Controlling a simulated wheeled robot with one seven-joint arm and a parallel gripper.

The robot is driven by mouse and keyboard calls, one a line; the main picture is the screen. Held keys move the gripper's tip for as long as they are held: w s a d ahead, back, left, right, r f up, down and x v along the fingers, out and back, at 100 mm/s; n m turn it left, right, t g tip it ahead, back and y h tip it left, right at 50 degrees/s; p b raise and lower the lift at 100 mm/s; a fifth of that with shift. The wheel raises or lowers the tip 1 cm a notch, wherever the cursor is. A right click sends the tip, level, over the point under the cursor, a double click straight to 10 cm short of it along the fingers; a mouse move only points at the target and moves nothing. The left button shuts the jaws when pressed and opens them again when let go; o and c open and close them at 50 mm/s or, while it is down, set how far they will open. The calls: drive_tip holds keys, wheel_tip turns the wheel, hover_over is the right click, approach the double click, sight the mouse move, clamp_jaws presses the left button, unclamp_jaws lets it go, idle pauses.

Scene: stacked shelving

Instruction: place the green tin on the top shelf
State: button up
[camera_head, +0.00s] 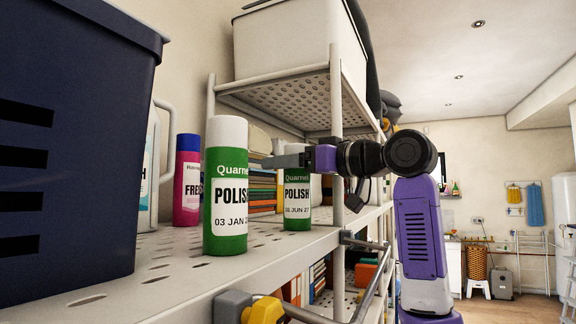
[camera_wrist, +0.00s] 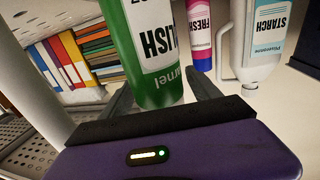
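Two alike green tins with white labels marked POLISH stand upright on the lower shelf in the head view: a nearer one (camera_head: 227,240) with a white cap, and a farther one (camera_head: 297,220). My gripper (camera_head: 275,160) reaches in from the right, a finger crossing in front of the farther tin's upper part. In the wrist view a green tin (camera_wrist: 165,90), seen upside down, stands between my gripper's spread fingers (camera_wrist: 162,98); its upper end is partly hidden. Finger contact is not clear. The perforated upper shelf (camera_head: 285,97) is above.
A pale bin (camera_head: 285,45) takes up much of the upper shelf. A dark blue crate (camera_head: 75,130) stands at left on the lower shelf. A pink bottle (camera_head: 187,185), a starch bottle (camera_wrist: 262,45) and books (camera_wrist: 65,60) stand nearby. A shelf post (camera_head: 336,130) is beside my gripper.

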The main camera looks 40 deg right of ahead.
drive_tip(key=s+d+b, duration=0.1)
drive_tip(key=s+b, duration=0.2)
drive_tip(key=s, duration=0.9)
drive_tip(key=shift+d+r+b, duration=0.15)
drive_tip(key=shift+d+b, duration=0.25)
drive_tip(key=shift+w, duration=0.1)
